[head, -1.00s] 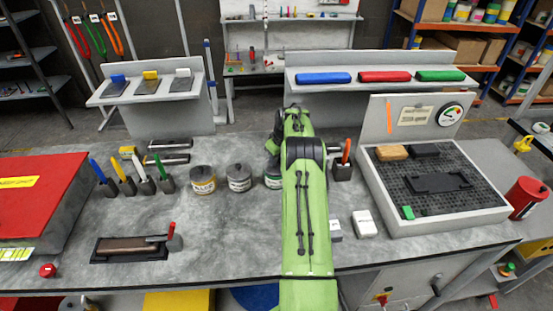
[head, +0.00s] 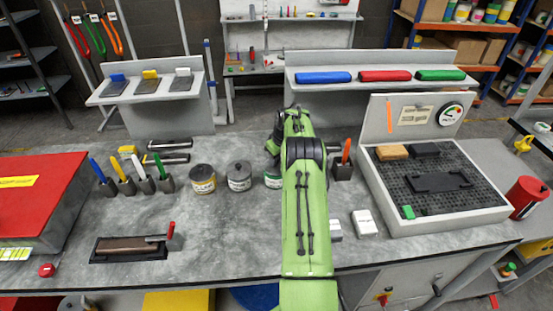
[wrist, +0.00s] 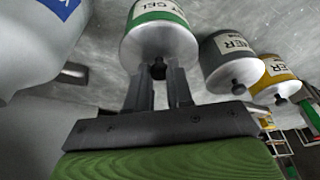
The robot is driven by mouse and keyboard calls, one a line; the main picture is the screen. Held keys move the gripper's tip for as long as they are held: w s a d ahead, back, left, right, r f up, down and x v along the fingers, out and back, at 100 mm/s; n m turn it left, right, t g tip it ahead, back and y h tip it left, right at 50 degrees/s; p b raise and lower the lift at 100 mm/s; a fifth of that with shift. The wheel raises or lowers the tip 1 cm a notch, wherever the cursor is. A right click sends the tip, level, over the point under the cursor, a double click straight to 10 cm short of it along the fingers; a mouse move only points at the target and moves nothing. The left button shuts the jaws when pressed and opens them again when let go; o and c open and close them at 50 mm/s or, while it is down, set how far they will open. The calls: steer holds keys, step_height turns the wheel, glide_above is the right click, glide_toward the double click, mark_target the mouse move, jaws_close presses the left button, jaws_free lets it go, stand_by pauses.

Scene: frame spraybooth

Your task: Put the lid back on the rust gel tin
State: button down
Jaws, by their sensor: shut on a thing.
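The rust gel tin is a grey tin with a green label. In the head view (head: 271,182) it is mostly hidden behind my arm. In the wrist view the tin (wrist: 160,22) is at the top centre, with part of its label reading "GEL". A pale grey lid face with a black knob (wrist: 158,70) shows at its end. My gripper (wrist: 158,78) has its two fingers on either side of the knob and is shut on it. The lid looks seated against the tin; whether it is fully down I cannot tell. My fingertips are hidden in the head view.
A grey-labelled tin (head: 239,177) and a yellow-labelled tin (head: 202,179) stand left of the rust gel tin. A dark holder with an orange-handled tool (head: 343,165) is close on the right. A white box (head: 365,224) is nearer the front edge.

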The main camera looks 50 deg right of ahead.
stand_by(0.3)
steer(key=shift+c, duration=2.3)
jaws_free()
steer(key=shift+r, duration=0.1)
steer(key=shift+r+p, duration=1.65)
steer(key=shift+r, duration=0.7)
steer(key=shift+r+p, duration=0.8)
steer(key=shift+r, duration=0.35)
steer(key=shift+f, duration=0.1)
steer(key=shift+c, duration=0.3)
jaws_close()
